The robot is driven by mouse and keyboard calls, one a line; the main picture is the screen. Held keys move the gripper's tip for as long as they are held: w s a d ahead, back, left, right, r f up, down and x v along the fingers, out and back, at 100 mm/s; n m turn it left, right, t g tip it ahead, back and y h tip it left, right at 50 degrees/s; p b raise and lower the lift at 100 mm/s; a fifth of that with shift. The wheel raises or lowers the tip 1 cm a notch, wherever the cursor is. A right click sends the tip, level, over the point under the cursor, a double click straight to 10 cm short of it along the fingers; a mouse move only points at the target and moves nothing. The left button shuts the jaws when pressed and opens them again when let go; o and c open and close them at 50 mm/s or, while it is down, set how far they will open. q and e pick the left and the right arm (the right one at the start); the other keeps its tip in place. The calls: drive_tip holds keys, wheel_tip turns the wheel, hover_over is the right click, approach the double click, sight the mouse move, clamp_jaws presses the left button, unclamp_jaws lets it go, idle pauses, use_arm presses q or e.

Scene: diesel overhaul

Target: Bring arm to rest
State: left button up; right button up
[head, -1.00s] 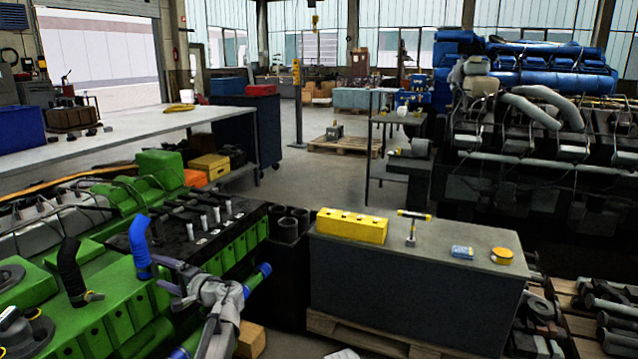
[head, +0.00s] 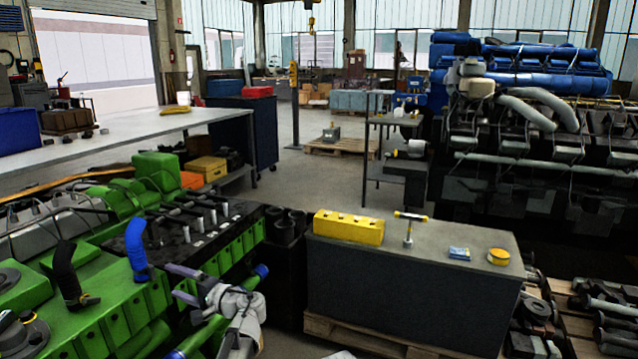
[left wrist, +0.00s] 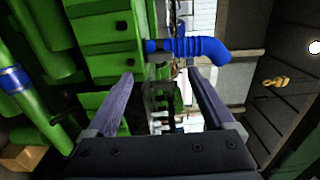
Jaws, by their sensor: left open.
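My left gripper (head: 174,282) is open and empty in the head view, low beside the green engine (head: 120,305). Its two purple-grey fingers point left toward a blue elbow hose (head: 137,250) that stands on the engine. In the left wrist view the fingers (left wrist: 163,85) are wide apart with nothing held between them. The blue hose (left wrist: 200,48) shows beyond the fingertips there, apart from them. My right gripper is not in view.
A grey workbench (head: 405,285) on a pallet stands to the right of the arm, bearing a yellow block (head: 348,227), a T-handled tool (head: 409,228), a blue packet and a yellow tin.

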use_arm(q)
drive_tip(key=x, duration=0.7)
drive_tip(key=shift+d, duration=0.1)
drive_tip(key=shift+a+n, duration=0.2)
drive_tip(key=shift+n, duration=0.1)
drive_tip(key=n, duration=0.7)
approach(154, 273)
drive_tip(key=shift+s+a+f, duration=0.15)
drive_tip(key=shift+a+f, duration=0.05)
drive_tip(key=shift+f, duration=0.1)
